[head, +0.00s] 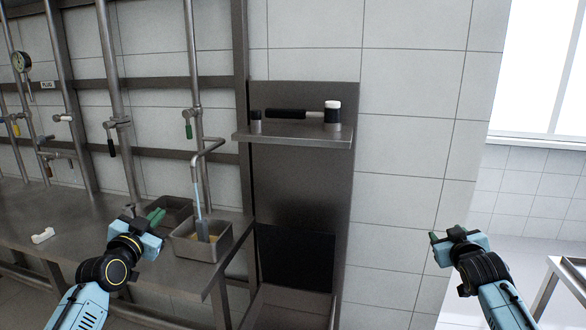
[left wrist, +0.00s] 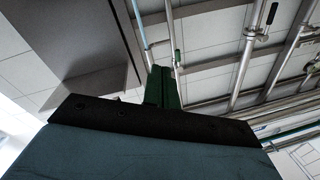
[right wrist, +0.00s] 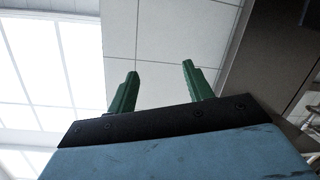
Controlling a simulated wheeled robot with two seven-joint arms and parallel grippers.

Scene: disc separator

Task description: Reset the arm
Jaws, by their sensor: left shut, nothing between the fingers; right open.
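My left gripper (head: 155,217) is in front of the steel counter at the left, near two small metal bins. Its green fingers are together with nothing between them, as the left wrist view (left wrist: 163,88) shows. My right gripper (head: 434,238) is raised at the right in front of the tiled wall. Its green fingers stand apart and empty in the right wrist view (right wrist: 160,85). Both arms reach up from the lower edge of the head view.
A steel shelf (head: 295,137) holds a dark cylinder tool (head: 286,114) and a white-capped jar (head: 332,112). A metal bin (head: 212,250) sits under a spout (head: 209,150). A white piece (head: 42,236) lies on the counter (head: 75,215). Space between the grippers looks free.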

